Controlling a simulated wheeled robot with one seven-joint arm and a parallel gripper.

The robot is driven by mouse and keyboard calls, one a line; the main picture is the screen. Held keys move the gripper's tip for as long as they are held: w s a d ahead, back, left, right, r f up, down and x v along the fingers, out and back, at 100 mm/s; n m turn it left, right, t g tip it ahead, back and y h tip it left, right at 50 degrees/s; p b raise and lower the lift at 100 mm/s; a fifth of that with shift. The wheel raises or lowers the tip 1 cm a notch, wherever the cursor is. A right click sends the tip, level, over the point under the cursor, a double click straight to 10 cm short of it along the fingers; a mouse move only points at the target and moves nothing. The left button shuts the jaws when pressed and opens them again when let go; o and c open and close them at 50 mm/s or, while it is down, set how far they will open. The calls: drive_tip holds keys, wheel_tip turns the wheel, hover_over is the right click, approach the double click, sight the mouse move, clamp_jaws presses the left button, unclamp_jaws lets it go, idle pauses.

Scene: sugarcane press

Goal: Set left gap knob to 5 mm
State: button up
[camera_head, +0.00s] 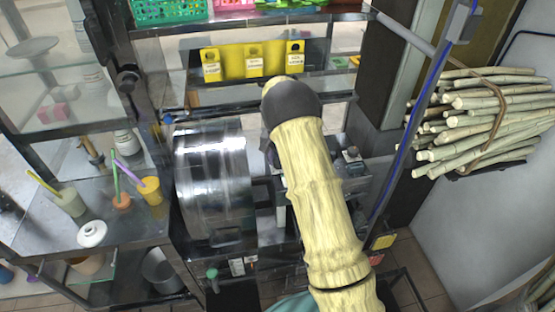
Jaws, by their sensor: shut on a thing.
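The press shows its large shiny metal drum (211,175) left of centre. A small dark knob-like part with a pale top (352,154) stands on the metal block right of my arm. I cannot tell whether it is a gap knob, and no gap scale is readable. My thick, pale yellow arm rises from the bottom to a dark rounded joint and covers the middle of the press. I cannot make out my gripper or what it touches; the left gap knob cannot be identified either.
A yellow panel (230,61) with white labels hangs behind the press. A bundle of cane (487,112) rests at right beside a slanted post with a blue line.

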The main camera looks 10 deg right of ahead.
drive_tip(key=shift+w+r+m, duration=0.15)
drive_tip(key=shift+w+m, duration=0.05)
drive_tip(key=shift+m, duration=1.4)
drive_tip(key=shift+d, duration=0.1)
drive_tip(key=o, duration=1)
drive_tip(key=shift+s, duration=0.1)
wheel_tip(320, 180, up, 17)
drive_tip(key=b, duration=0.3)
drive_tip(key=shift+r, duration=0.15)
drive_tip(key=shift+s, duration=0.15)
